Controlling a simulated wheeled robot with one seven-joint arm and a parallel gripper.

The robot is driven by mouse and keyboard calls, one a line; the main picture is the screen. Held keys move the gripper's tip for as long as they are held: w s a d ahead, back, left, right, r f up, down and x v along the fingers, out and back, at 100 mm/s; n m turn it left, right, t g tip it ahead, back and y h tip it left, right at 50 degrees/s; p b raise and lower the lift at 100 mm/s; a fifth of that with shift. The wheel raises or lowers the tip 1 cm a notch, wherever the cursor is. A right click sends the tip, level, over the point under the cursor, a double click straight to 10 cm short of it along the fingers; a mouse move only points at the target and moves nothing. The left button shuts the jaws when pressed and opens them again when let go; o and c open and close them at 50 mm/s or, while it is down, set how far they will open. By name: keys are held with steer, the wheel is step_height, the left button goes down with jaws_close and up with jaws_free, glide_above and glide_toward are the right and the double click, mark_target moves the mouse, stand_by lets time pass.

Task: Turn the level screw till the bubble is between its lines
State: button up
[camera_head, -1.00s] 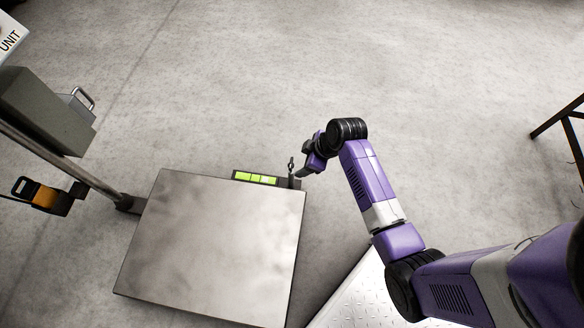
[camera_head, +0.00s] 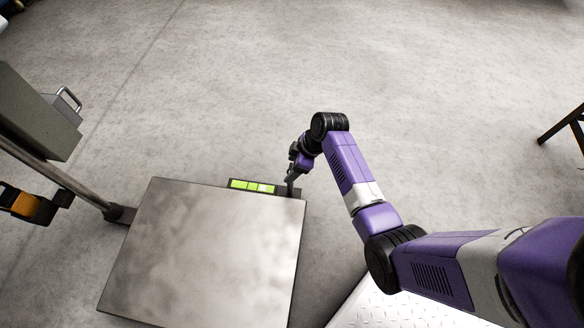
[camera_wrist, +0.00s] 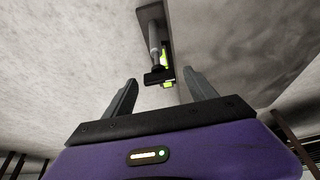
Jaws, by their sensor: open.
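The platform scale (camera_head: 205,250) has a bright green level vial (camera_head: 240,184) on its far edge, split by dark lines. A paler patch, perhaps the bubble, shows in its right section (camera_head: 264,188). The level screw stands just right of the vial and is largely hidden by my gripper (camera_head: 291,182) in the head view. In the wrist view the screw (camera_wrist: 153,40) is a grey post with a dark crosswise head (camera_wrist: 158,76). My gripper (camera_wrist: 162,92) is open, with the head beyond and between its fingertips, apparently untouched. Part of the green vial (camera_wrist: 168,84) shows behind it.
A dark frame (camera_head: 565,125) is at the right edge. The concrete floor beyond the scale is clear.

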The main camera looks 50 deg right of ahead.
steer(key=shift+c, duration=0.3)
steer(key=c, duration=1.3)
steer(key=shift+r+m+p, duration=0.15)
steer(key=shift+m+p, duration=0.25)
steer(key=shift+p, duration=0.2)
